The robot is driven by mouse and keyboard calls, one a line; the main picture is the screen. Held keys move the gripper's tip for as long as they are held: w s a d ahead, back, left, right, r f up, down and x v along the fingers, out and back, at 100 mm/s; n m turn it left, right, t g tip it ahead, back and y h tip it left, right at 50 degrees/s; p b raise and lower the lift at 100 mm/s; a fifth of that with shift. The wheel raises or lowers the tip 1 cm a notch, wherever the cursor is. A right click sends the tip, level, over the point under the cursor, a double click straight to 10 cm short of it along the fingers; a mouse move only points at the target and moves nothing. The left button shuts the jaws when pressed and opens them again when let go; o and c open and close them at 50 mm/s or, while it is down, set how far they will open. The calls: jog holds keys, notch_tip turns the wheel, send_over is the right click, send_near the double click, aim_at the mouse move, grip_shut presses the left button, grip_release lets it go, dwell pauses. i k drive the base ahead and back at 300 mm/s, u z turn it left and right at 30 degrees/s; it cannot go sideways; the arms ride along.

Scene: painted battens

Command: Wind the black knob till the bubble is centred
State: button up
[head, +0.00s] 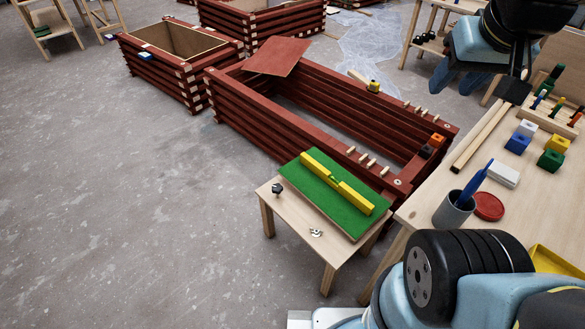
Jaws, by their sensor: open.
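A small black knob (277,189) stands at the left corner of a low wooden table (284,212). A long yellow spirit level (355,197) lies on a green board (325,191) on that table. The level's vial (336,180) is at its middle, but it is too small to tell where the bubble sits. A small silvery wing-shaped part (316,233) lies at the table's front edge. My gripper (453,86) is at the upper right, open and empty, well away from the knob and the level.
A dark red batten frame (228,105) stands behind the low table. A workbench (420,208) on the right carries a grey cup (454,210) with a blue-handled tool, a red disc (488,206) and coloured blocks (518,142). The floor on the left is clear.

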aim_at(277, 188)
jog(key=z, duration=0.55)
jog(key=k, duration=1)
jog(key=u, duration=1.35)
jog(key=i, duration=1)
